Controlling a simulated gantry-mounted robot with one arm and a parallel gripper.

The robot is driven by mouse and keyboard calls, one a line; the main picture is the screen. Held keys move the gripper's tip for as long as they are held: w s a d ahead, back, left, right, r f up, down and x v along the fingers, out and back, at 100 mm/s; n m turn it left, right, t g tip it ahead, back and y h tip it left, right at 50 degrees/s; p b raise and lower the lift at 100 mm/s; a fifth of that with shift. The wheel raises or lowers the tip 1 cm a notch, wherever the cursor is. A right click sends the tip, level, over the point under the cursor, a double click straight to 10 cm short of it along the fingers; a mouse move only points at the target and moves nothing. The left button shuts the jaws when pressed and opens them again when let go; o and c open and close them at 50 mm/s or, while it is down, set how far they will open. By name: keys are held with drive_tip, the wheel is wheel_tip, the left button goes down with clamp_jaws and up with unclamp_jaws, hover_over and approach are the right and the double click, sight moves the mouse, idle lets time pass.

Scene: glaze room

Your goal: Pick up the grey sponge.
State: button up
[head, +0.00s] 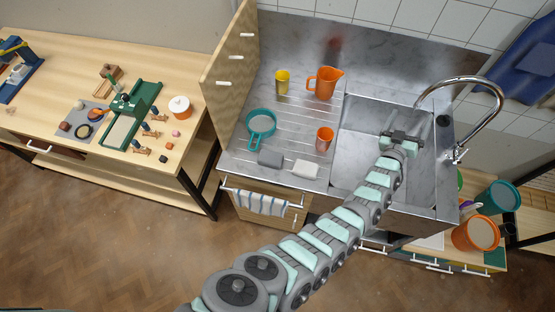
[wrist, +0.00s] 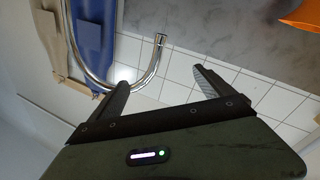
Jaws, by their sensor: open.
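The grey sponge (head: 270,159) lies flat on the metal drainboard near its front edge, left of a white block (head: 306,169). My gripper (head: 402,136) is over the sink basin, well to the right of the sponge. In the wrist view my gripper (wrist: 160,88) has its two fingers spread apart with nothing between them. The sponge does not show in the wrist view.
On the drainboard stand a teal strainer (head: 261,124), a yellow cup (head: 282,83), an orange jug (head: 325,83) and an orange cup (head: 324,139). A curved faucet (head: 478,82) rises right of my gripper. A wooden panel (head: 231,75) borders the drainboard's left side.

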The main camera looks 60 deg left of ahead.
drive_tip(key=w+a+f+m+g+h, duration=0.1)
drive_tip(key=w+a+f+g+h, duration=0.1)
drive_tip(key=a+f+h, duration=0.3)
drive_tip(key=m+g+h+b, duration=0.15)
drive_tip(key=g+h, duration=0.25)
drive_tip(key=g, duration=0.9)
approach(271, 157)
drive_tip(key=shift+n, duration=0.25)
wheel_tip(271, 157, down, 4)
drive_tip(key=shift+f+b, duration=0.1)
drive_tip(key=shift+b, duration=1.15)
drive_tip(key=shift+w+a+f, duration=0.1)
drive_tip(key=shift+w+f, duration=0.05)
drive_tip(key=shift+f, duration=0.7)
drive_tip(key=shift+w+a+f, duration=0.1)
drive_tip(key=shift+f, duration=0.7)
drive_tip(key=shift+w+a+f, duration=0.15)
drive_tip(key=shift+f, duration=0.7)
drive_tip(key=shift+s+a+f, duration=0.1)
drive_tip(key=shift+a+f, duration=0.05)
drive_tip(key=shift+f, duration=0.25)
drive_tip(key=shift+c, duration=0.4)
drive_tip(key=c, duration=0.9)
